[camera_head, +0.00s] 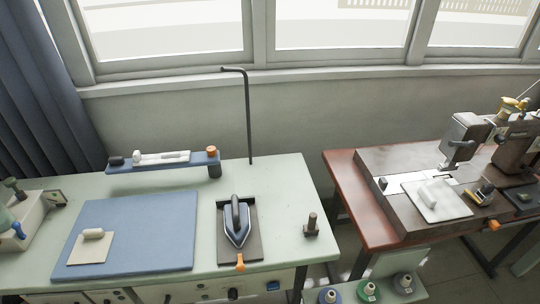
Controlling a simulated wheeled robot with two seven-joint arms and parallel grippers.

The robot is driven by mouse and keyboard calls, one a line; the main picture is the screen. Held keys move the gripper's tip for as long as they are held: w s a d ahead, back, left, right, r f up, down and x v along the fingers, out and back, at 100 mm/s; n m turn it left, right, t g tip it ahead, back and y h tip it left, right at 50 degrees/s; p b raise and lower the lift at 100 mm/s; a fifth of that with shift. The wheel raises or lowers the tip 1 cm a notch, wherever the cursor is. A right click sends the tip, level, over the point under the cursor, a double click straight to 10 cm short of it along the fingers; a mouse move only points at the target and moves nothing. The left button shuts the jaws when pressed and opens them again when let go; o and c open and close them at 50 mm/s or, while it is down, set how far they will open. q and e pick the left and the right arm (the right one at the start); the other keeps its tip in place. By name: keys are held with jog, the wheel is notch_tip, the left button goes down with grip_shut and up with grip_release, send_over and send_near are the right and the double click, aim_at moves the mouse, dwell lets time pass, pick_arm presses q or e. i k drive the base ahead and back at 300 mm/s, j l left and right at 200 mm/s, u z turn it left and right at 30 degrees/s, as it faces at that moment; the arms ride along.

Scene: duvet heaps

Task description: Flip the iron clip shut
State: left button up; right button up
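A dark and silver iron (237,226) lies on a dark rectangular rest (223,250) near the right side of the pale green table. Neither of my grippers shows in the head view.
A blue mat (135,232) with a beige block (92,247) covers the green table's (288,183) left part. A blue raised shelf (183,163) stands behind. A short dark post (312,226) is right of the iron. A sewing machine (464,140) stands on the right table.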

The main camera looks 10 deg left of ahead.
aim_at(241, 267)
jog(key=k+l, duration=0.25)
jog(key=l, duration=0.2)
jog(key=k+l+u, duration=0.1)
jog(key=l, duration=0.4)
jog(key=k+l, duration=0.65)
jog(key=l, duration=0.2)
jog(key=i+l+u, duration=0.05)
